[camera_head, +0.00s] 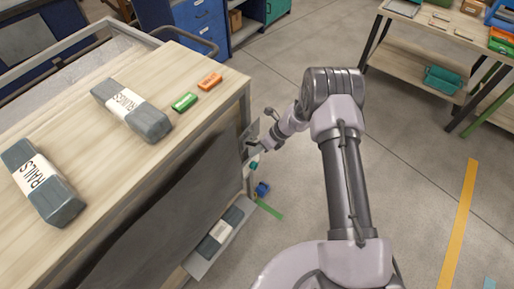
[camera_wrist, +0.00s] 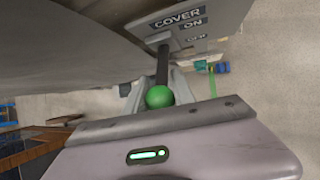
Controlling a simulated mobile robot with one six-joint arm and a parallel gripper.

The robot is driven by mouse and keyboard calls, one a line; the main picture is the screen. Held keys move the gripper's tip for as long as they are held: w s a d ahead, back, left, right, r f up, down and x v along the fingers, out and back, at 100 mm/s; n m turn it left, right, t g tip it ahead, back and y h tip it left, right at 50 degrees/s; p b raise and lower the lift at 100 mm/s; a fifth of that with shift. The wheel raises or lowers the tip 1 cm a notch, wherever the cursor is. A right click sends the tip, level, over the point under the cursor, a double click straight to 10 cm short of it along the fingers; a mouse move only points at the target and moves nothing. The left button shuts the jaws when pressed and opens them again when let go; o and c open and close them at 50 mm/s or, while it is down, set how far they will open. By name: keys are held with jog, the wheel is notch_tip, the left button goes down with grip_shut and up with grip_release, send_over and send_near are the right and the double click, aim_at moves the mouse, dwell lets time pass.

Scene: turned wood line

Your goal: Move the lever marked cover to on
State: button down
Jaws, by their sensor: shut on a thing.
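The lever (camera_wrist: 162,66) is a dark rod with a green ball knob (camera_wrist: 158,97). It rises from a grey plate (camera_wrist: 225,17) lettered COVER, ON and OFF in the wrist view. The rod's base is beside the lettering; I cannot tell which mark it points to. My gripper (camera_wrist: 158,90) is shut on the lever, its fingers either side of the rod near the knob. In the head view my gripper (camera_head: 257,148) is at the right end of the wooden bench, where the plate (camera_head: 249,133) shows small and the lever is hard to make out.
The bench top (camera_head: 75,100) carries grey wrapped bundles marked RAILS (camera_head: 132,108), a green block (camera_head: 184,102) and an orange block (camera_head: 210,82). A dark grey panel (camera_head: 165,215) hangs at its side. Open floor (camera_head: 430,160) lies to the right, with a shelf table (camera_head: 420,72) beyond.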

jog(key=shift+w+r, duration=0.1)
jog(key=c, duration=1.1)
grip_release()
jog(key=shift+o, duration=0.2)
jog(key=p+v, duration=0.2)
jog(key=v, duration=1.5)
jog(key=shift+r, duration=0.2)
jog(key=shift+r, duration=0.1)
